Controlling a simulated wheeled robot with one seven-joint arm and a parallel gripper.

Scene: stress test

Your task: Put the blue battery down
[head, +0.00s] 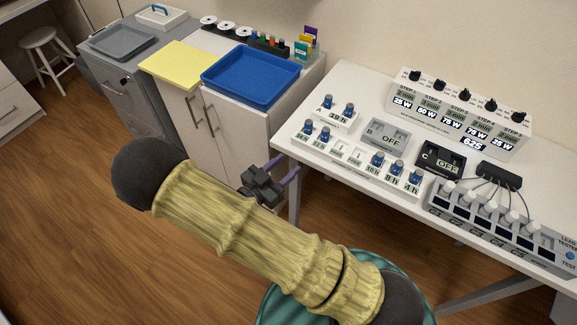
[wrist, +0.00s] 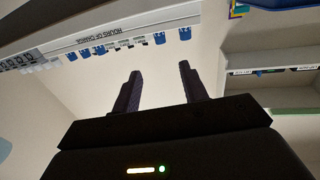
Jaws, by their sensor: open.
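Several blue batteries stand upright in the long white charging rack (head: 350,167) on the white table, such as one at its left end (head: 307,128) and one at its right end (head: 415,177). Two more stand in the small "10h" block (head: 322,120) behind it. I cannot tell which one the task means. My gripper (head: 284,172) is open and empty, left of the table's front edge and apart from the rack. The wrist view, upside down, shows its two dark fingers (wrist: 160,72) spread with nothing between them, and blue batteries (wrist: 160,38) beyond.
A blue tray (head: 250,88) and a yellow sheet (head: 178,65) lie on the cabinets at the back left. Meters marked B (head: 386,138) and C (head: 440,160), a stepped dial unit (head: 455,125) and a tester strip (head: 500,232) crowd the table. Floor shows below my arm.

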